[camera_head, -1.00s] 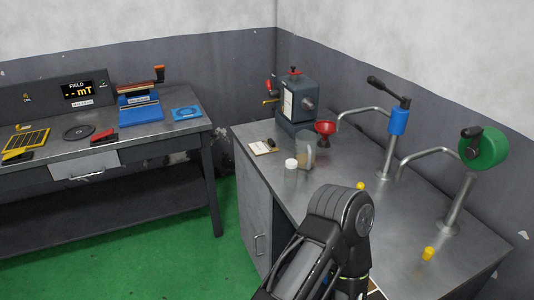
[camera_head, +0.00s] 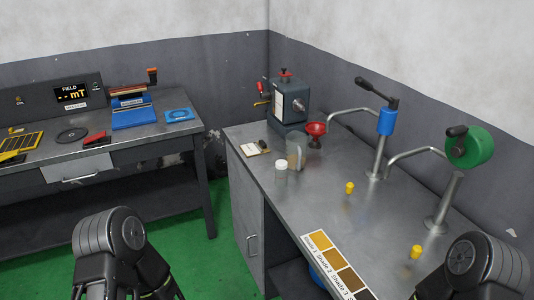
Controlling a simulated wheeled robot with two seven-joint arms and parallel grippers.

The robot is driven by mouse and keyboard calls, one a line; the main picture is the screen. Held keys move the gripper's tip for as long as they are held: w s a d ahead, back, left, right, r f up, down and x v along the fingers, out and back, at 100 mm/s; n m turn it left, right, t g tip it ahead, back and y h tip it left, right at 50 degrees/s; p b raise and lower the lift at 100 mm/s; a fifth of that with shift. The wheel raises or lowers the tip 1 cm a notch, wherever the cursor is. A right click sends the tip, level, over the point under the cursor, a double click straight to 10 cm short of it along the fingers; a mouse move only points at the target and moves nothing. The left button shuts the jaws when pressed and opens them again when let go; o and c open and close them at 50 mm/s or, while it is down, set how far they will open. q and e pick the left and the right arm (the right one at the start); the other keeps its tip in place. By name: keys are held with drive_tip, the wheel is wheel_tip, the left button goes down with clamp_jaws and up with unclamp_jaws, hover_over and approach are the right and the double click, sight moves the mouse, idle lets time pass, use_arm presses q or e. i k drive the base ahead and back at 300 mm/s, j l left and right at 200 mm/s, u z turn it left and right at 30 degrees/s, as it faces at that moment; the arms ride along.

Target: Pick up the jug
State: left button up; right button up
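The jug (camera_head: 297,152) is a clear, upright vessel with a brownish tint low down. It stands on the metal bench at the right, behind a small white-capped jar (camera_head: 281,170) and left of the red funnel (camera_head: 316,131). Two of my arms show at the bottom of the head view, one at the left and one at the right corner. Both are well short of the jug and touch nothing on the bench that I can see. The fingertips of both grippers are outside the picture.
A grey hydraulic unit (camera_head: 288,101) stands behind the jug. A blue-handled tap (camera_head: 386,121) and a green-wheeled tap (camera_head: 469,147) rise at the right. Small yellow caps (camera_head: 349,187) and a shade card (camera_head: 336,262) lie on the metal bench (camera_head: 322,205). A second bench (camera_head: 150,133) stands left.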

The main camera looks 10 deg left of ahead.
sight(296, 146)
drive_tip(key=i+j+z, duration=0.15)
drive_tip(key=j, duration=0.3)
drive_tip(key=i+j+z, duration=0.15)
drive_tip(key=j, duration=0.3)
drive_tip(key=i+j+z, duration=0.15)
drive_tip(key=j, duration=0.35)
drive_tip(key=i+j+z, duration=0.15)
drive_tip(key=j, duration=0.35)
drive_tip(key=i+j+z, duration=0.15)
drive_tip(key=j, duration=0.35)
drive_tip(key=i+j+z, duration=0.15)
drive_tip(key=j, duration=0.4)
